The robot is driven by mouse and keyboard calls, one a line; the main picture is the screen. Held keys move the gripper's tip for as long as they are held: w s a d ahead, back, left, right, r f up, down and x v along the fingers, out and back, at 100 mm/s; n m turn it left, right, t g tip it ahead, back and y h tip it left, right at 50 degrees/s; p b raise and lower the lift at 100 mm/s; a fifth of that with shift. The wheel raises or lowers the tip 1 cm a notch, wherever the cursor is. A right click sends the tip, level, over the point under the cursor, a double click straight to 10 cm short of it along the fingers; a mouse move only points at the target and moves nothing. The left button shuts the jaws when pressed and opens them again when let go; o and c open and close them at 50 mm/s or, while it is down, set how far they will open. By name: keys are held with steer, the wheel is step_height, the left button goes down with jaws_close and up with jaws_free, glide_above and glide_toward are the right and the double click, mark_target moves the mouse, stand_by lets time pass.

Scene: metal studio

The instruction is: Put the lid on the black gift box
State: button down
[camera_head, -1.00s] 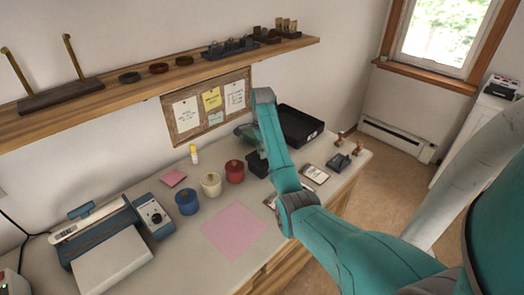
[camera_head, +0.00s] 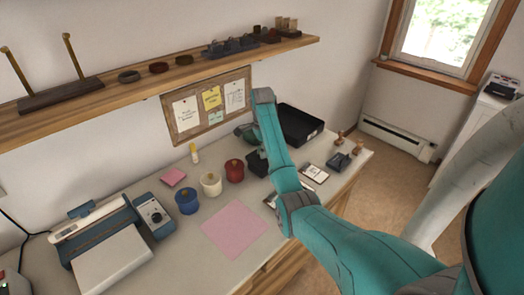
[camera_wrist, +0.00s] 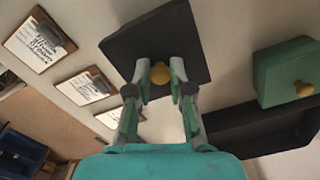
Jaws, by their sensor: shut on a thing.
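The lid is a flat dark square, seen from the knob side. A black shape that fits the gift box and lid (camera_head: 257,164) shows beside my arm in the head view, on the table. My arm covers part of it, and my fingers are hidden there. I cannot tell whether the lid touches the box or is held above it.
A green box with a yellow knob (camera_wrist: 283,70) stands beside a black tray (camera_wrist: 250,128); the tray is at the back right in the head view (camera_head: 300,124). Red (camera_head: 234,171), cream (camera_head: 210,184) and blue (camera_head: 187,201) round containers stand left. A pink sheet (camera_head: 234,230) lies in front.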

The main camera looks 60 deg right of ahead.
steer(key=shift+f, duration=0.9)
stand_by(0.5)
steer(key=c, duration=1)
jaws_free()
steer(key=shift+o, duration=0.2)
steer(key=shift+r, duration=0.1)
